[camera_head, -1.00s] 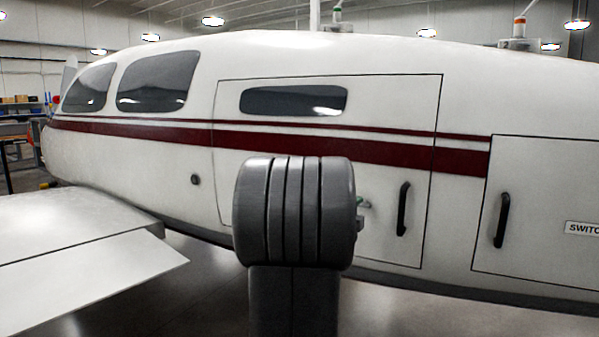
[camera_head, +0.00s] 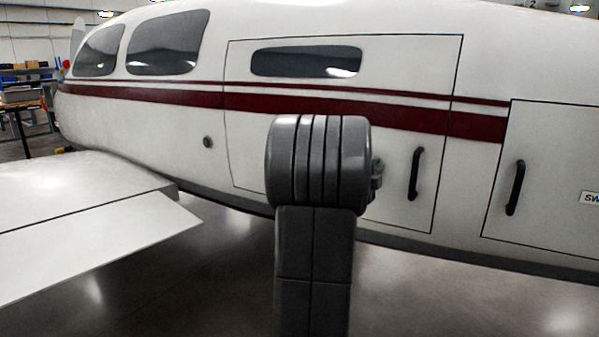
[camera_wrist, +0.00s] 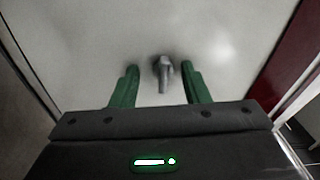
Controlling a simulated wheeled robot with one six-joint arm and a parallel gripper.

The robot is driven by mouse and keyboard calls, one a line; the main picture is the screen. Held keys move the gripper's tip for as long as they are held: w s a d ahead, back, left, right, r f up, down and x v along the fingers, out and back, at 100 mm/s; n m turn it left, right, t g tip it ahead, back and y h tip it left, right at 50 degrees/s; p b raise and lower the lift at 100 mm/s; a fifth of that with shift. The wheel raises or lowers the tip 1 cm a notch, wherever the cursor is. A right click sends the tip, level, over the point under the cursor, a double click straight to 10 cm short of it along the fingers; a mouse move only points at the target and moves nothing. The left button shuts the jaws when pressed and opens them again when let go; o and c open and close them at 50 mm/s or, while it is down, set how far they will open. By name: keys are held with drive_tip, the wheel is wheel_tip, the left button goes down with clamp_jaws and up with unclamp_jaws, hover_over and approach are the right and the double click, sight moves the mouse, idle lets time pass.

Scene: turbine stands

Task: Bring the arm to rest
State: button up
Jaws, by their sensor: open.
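My grey arm (camera_head: 314,245) stands upright in the middle of the head view, with its thick rounded joint (camera_head: 318,160) at the top, in front of the aircraft's door. My gripper (camera_wrist: 160,66) shows in the wrist view with two green fingers apart, one on each side of a small grey fitting (camera_wrist: 163,75) on a white panel. No contact between fingers and fitting can be made out.
The white aircraft (camera_head: 230,165) with dark red stripes fills the background. Its door has a black handle (camera_head: 415,174); a second panel to the right has another (camera_head: 515,187). The wing (camera_head: 80,230) reaches in at the left. Floor (camera_head: 450,310) is clear at the lower right.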

drive_tip(key=shift+s+a+r+n+p, duration=0.1)
drive_tip(key=shift+n+p, duration=0.45)
drive_tip(key=shift+n, duration=0.45)
drive_tip(key=shift+s+r+n+p, duration=0.1)
drive_tip(key=shift+n+p, duration=0.45)
drive_tip(key=shift+n, duration=0.45)
drive_tip(key=shift+f, duration=0.1)
